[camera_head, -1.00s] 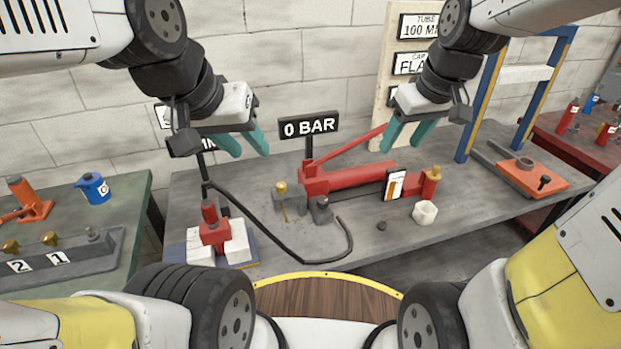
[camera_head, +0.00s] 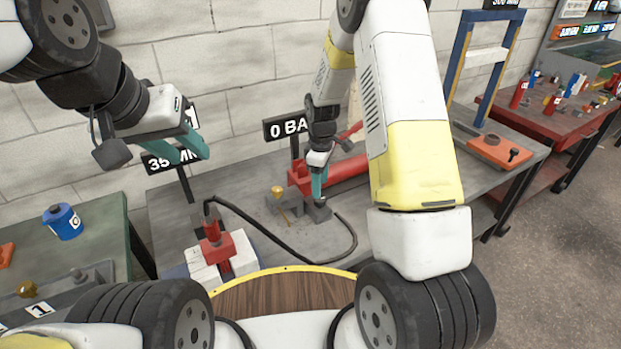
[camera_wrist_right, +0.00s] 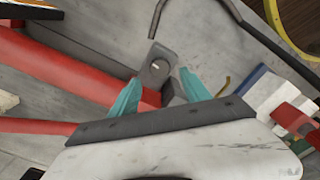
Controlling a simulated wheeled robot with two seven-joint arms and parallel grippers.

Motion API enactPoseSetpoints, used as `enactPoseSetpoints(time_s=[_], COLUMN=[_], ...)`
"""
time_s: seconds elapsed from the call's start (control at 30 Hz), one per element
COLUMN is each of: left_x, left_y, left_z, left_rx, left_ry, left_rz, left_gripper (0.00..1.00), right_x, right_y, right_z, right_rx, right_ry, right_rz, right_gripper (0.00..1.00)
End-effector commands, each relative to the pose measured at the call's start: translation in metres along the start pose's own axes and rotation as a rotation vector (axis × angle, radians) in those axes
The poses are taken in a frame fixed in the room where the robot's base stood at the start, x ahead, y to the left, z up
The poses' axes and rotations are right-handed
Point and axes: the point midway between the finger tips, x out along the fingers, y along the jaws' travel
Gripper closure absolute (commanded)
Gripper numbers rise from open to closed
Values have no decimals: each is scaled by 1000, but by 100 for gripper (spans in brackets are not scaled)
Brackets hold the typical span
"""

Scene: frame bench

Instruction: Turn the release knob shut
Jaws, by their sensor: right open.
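The release knob (camera_head: 317,211) is a small dark grey piece at the near end of the red hand pump (camera_head: 345,172). In the right wrist view the knob (camera_wrist_right: 157,68) shows as a grey block with a round face and a short pale mark. My right gripper (camera_head: 317,198) is at the knob, its teal fingers pointing down. In its wrist view the open fingers (camera_wrist_right: 158,88) are apart, with the knob in the gap just beyond the tips; contact cannot be told. My left gripper (camera_head: 186,157) hangs open and empty at the left, above the bench.
A "0 BAR" sign (camera_head: 288,127) stands behind the pump. A brass knob (camera_head: 278,191) is left of it. A black hose (camera_head: 270,237) runs to a red jack (camera_head: 215,247) on white blocks. A blue frame (camera_head: 480,60) stands behind.

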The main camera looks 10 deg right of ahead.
Motion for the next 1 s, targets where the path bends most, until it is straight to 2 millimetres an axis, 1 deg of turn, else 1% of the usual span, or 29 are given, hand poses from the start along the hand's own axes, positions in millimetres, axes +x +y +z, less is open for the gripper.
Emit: enactPoseSetpoints(time_s=[0.03,0.1,0.2,0.3,0.43,0.67,0.7,0.77,0.9,0.97,1.0], left_x=[0,0,0,0,0,0,0,0,0,0,0], left_y=[0,0,0,0,0,0,0,0,0,0,0], left_z=[0,0,0,0,0,0,0,0,0,0,0], left_rx=[0,0,0,0,0,0,0,0,0,0,0], left_ry=[0,0,0,0,0,0,0,0,0,0,0], left_rz=[0,0,0,0,0,0,0,0,0,0,0], left_gripper=[64,64,64,64,64,64,64,64,64,64,64], right_x=[10,22,37,47,54,55,55,55,55,55,55], right_y=[-1,-1,-1,-1,0,0,0,0,0,0,0], right_z=[1,1,1,0,0,0,0,0,0,0,0], right_rx=[0,1,2,2,2,2,2,2,2,2,2], right_ry=[-3,-3,-2,-1,0,1,1,1,1,1,1], right_rz=[-3,-3,-3,-2,0,0,0,0,0,0,0], right_gripper=[45,45,45,45,45,45,46,58,86,98,100])
